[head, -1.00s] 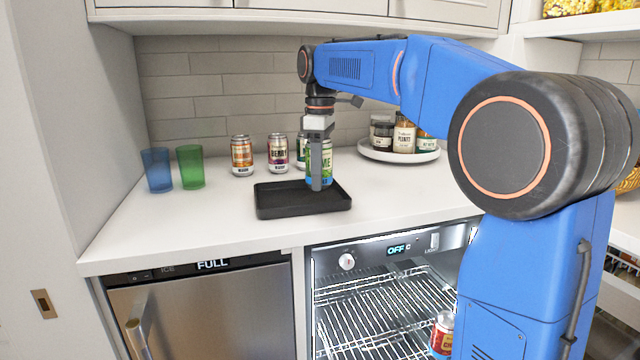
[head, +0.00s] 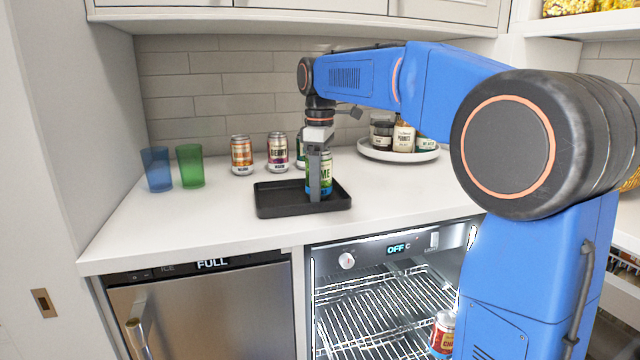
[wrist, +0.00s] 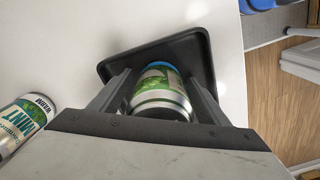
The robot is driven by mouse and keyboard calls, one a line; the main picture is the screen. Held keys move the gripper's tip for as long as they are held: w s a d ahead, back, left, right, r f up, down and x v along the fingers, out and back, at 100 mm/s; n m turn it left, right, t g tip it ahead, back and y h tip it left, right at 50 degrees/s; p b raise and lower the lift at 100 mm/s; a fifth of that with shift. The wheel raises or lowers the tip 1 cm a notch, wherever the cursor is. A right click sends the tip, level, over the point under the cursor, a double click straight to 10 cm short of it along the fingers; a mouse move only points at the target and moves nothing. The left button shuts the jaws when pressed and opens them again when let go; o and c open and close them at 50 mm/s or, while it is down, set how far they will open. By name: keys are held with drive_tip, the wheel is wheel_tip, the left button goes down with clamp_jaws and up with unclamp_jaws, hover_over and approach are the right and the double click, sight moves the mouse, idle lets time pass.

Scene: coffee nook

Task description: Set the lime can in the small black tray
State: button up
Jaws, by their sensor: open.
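The lime can (head: 325,172) stands upright in the small black tray (head: 275,207), towards the tray's right side. It is green with a blue lower band. My gripper (head: 318,185) points down around the can, its jaws open. In the wrist view the can (wrist: 160,92) is between the two fingers (wrist: 160,95), and the black tray (wrist: 205,62) shows behind it. One finger hides part of the can in the head view.
An orange can (head: 242,155) and a berry can (head: 278,152) stand behind the tray. A mint can (wrist: 22,122) is near my gripper. Blue (head: 157,169) and green (head: 190,166) cups stand left. A round white tray (head: 370,152) holds jars. An open cooler (head: 385,310) is below.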

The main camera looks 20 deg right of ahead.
wheel_tip(320, 180, up, 12)
drive_tip(key=shift+r, duration=0.1)
idle(0.5)
